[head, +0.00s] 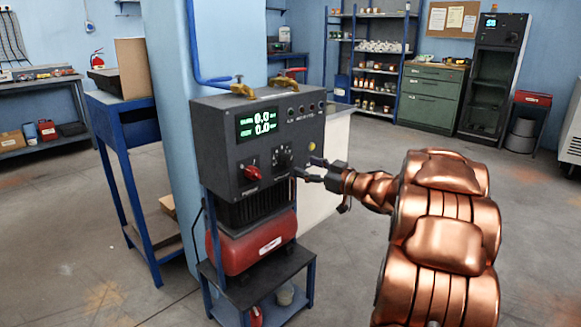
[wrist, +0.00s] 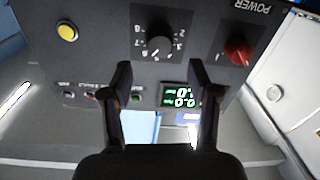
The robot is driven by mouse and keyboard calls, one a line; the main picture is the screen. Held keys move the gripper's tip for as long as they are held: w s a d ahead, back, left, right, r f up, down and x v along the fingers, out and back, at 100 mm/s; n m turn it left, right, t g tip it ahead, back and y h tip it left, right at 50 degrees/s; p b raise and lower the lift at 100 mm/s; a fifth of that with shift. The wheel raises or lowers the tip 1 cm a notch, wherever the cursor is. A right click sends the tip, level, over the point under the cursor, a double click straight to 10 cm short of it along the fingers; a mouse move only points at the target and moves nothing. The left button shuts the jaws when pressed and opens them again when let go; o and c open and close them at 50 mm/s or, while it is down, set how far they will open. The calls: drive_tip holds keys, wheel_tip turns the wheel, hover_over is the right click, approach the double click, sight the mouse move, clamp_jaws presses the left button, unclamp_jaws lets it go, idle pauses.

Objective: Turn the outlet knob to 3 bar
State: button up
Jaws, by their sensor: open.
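The outlet knob (head: 284,158) is a small black dial on the front of the dark grey control box (head: 222,165). In the wrist view the knob (wrist: 160,48) has a printed number scale around it, and the picture is upside down. Its pointer is too small to read surely. My gripper (head: 311,168) is open in front of the panel, just right of the knob in the head view. In the wrist view its two fingertips (wrist: 161,74) are spread apart with nothing between them, and the knob lies beyond them. The green display (head: 260,125) reads 0.0 on both lines.
A red power knob (head: 252,173) sits left of the dial, and a yellow button (wrist: 67,32) sits on its other side. Brass valves (head: 243,88) and a blue pipe are on top. A red compressor tank (head: 250,245) stands below. The floor around is open.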

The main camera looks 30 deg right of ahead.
sight(290, 161)
drive_tip(key=shift+b+x, duration=0.7)
drive_tip(key=shift+x, duration=2.9)
drive_tip(key=shift+s, duration=0.1)
clamp_jaws()
